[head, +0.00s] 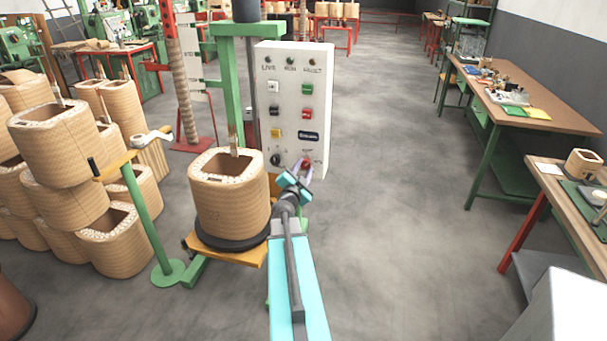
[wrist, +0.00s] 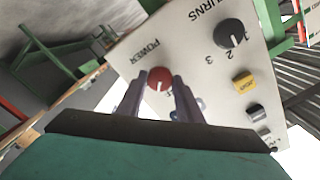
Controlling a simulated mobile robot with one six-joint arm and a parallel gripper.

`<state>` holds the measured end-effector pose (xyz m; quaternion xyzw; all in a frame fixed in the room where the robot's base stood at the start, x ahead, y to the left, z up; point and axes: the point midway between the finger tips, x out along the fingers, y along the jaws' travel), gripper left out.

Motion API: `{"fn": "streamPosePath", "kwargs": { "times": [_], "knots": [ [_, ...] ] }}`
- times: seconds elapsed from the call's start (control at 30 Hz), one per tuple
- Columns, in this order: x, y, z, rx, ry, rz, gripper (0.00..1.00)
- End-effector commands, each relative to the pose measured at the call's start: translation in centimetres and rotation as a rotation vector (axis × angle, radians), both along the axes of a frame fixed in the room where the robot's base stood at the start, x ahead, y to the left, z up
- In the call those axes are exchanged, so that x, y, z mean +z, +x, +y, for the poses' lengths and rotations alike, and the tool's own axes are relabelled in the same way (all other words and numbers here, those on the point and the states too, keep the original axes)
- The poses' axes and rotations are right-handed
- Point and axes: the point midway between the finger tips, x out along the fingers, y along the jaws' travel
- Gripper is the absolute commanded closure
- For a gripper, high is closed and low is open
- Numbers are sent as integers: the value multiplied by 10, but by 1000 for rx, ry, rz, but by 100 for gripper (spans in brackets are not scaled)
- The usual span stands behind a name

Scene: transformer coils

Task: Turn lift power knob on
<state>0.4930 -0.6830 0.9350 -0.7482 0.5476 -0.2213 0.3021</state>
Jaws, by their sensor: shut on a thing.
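The red power knob (wrist: 160,79) sits on the white control panel (wrist: 130,62), beside the printed word POWER in the wrist view. My gripper (wrist: 163,82) is shut on this knob, with one grey finger on each side of it. A second label by the knob is partly covered by the fingers. In the head view, my gripper (head: 305,170) reaches the lower right corner of the panel (head: 290,90), and the red knob (head: 306,163) shows small between the fingers. The knob's exact turn setting cannot be read.
A black dial (wrist: 230,33) marked TURNS and a yellow button (wrist: 243,80) are close to the knob. A wound coil (head: 228,205) stands left of my arm, with stacked coils (head: 55,140) further left. The floor to the right (head: 400,200) is clear up to the workbenches (head: 530,110).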

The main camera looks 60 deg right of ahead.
Motion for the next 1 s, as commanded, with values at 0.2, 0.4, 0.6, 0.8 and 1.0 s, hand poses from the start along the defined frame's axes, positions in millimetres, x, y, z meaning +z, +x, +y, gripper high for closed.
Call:
{"fn": "streamPosePath", "kwargs": {
  "times": [0.2,0.4,0.6,0.8,1.0],
  "knots": [
    [-4,-1,0,-1,64,-198,90],
    [-3,-1,0,-1,119,-380,90],
    [-4,-1,0,-1,174,-550,90],
    [-3,-1,0,-1,216,-681,90],
    [-2,-1,0,-1,241,-755,90]
  ]
}}
